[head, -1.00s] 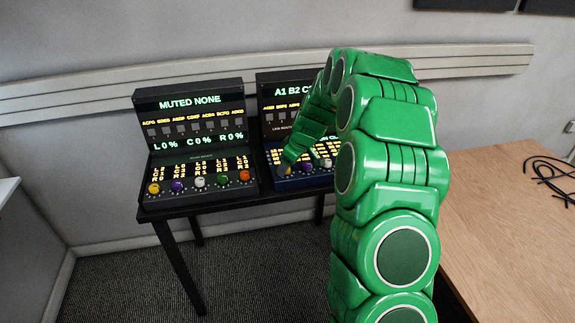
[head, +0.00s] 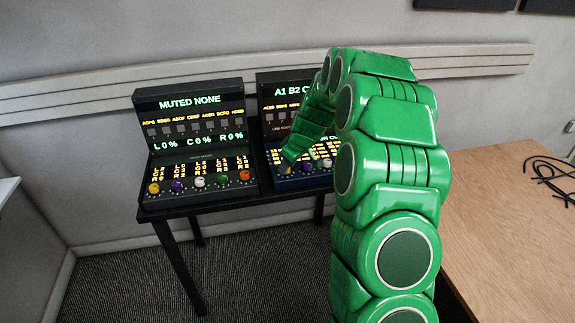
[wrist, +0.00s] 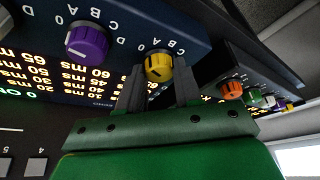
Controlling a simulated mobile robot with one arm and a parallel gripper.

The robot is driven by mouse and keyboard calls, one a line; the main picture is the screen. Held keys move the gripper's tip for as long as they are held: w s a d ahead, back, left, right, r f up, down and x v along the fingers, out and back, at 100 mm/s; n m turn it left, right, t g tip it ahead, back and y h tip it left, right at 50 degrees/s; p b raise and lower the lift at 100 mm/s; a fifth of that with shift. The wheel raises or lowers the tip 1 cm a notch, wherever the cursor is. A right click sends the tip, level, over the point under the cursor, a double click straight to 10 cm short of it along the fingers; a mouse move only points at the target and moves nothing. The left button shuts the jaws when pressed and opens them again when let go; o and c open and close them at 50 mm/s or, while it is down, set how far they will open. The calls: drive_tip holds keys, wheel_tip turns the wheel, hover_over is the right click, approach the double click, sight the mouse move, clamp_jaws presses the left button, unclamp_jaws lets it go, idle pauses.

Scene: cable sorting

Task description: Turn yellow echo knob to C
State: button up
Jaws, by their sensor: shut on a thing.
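The yellow echo knob (wrist: 158,66) is on the dark blue sloped panel (wrist: 115,33) of the right-hand console. In the wrist view it appears upside down, with letters including A, B and C printed around it. My gripper (wrist: 159,76) has one dark finger on each side of the knob and is shut on it. The knob's pointer mark is too small to read surely against the letters. In the head view my gripper (head: 289,161) is at the left end of the knob row, and my arm covers much of the console.
A purple knob (wrist: 87,40) sits beside the yellow one. The left console (head: 190,105) stands close by, with its own knobs, including an orange one (wrist: 231,91). Both consoles stand on a black table (head: 155,213). A wooden desk (head: 495,235) with black cables (head: 552,168) is at the right.

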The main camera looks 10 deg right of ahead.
drive_tip(key=m+h, duration=0.1)
drive_tip(key=m, duration=0.1)
drive_tip(key=m+h, duration=0.1)
drive_tip(key=m, duration=0.2)
drive_tip(key=shift+a+t, duration=0.1)
drive_tip(key=shift+t, duration=0.2)
drive_tip(key=m+h, duration=0.2)
drive_tip(key=m, duration=0.3)
drive_tip(key=shift+a, duration=0.1)
drive_tip(key=m+h, duration=0.1)
drive_tip(key=m, duration=0.4)
drive_tip(key=shift+w+a+h, duration=0.1)
drive_tip(key=shift+a+h, duration=0.05)
drive_tip(key=shift+h, duration=0.25)
drive_tip(key=shift+a+m+g+h, duration=0.1)
drive_tip(key=shift+m+g+h, duration=0.3)
drive_tip(key=shift+m, duration=0.95)
drive_tip(key=shift+a+m+g+h, duration=0.15)
drive_tip(key=shift+m+g, duration=0.45)
drive_tip(key=shift+m, duration=0.75)
drive_tip(key=shift+d, duration=0.15)
drive_tip(key=o, duration=1)
drive_tip(key=shift+r, duration=0.15)
